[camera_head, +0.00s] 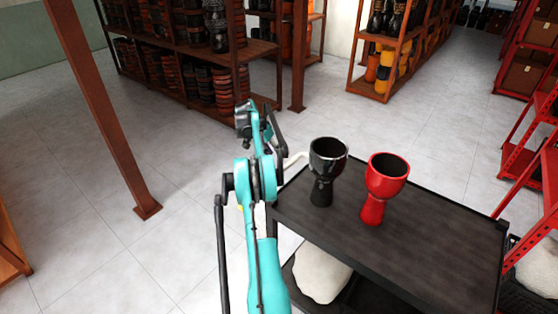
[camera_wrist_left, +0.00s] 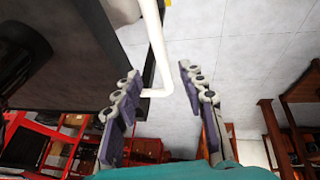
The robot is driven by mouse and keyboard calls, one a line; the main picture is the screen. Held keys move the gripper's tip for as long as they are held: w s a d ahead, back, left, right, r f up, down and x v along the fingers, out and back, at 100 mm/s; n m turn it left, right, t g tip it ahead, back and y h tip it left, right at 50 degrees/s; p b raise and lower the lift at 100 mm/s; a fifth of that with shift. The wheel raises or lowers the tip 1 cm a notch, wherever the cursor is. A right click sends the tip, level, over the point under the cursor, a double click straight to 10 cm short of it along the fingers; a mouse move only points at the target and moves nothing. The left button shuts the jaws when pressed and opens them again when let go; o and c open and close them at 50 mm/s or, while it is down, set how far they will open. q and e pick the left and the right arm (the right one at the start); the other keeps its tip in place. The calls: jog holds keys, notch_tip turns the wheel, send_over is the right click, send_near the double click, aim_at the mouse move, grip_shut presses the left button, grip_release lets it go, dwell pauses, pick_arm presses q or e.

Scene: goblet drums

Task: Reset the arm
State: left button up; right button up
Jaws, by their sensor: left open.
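My left gripper (camera_head: 262,128) is raised at the left side of the black cart (camera_head: 440,240), in the middle of the head view. In the left wrist view the two fingers of this gripper (camera_wrist_left: 160,76) stand apart with nothing held between them. A glossy black goblet drum (camera_head: 327,160) stands upright on the cart to the right of the gripper, clear of it. A red goblet drum (camera_head: 385,185) stands upright to the right of the black one. My right gripper is in neither view.
The cart's pale handle (camera_wrist_left: 156,45) passes behind the fingers in the left wrist view. A white sack (camera_head: 320,275) lies on the cart's lower shelf. A brown post (camera_head: 105,115) stands at left. Drum-filled shelves stand behind, red racks at right.

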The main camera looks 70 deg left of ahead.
pick_arm(q)
jog(key=shift+v, duration=1.1)
